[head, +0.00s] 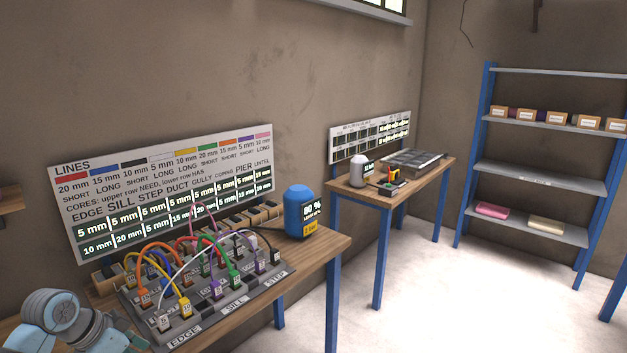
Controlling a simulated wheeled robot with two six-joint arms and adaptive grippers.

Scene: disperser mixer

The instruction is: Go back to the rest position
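Neither of my grippers shows in the head view. Only a grey and light-blue part of my arm shows at the bottom left corner, in front of the near table (315,254). The grey board (203,329) on that table holds several coloured cables (152,246) plugged into blocks, with front labels EDGE, SILL and STEP. My arm part is beside the board's left end; whether it touches anything cannot be told.
A blue canister (298,208) with a display stands right of the board. A lines chart (165,185) stands behind it. A second table (430,177) bears a white canister (358,171) and a grey tray (413,161). A shelf rack (530,176) stands right. The pale floor (440,300) is clear.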

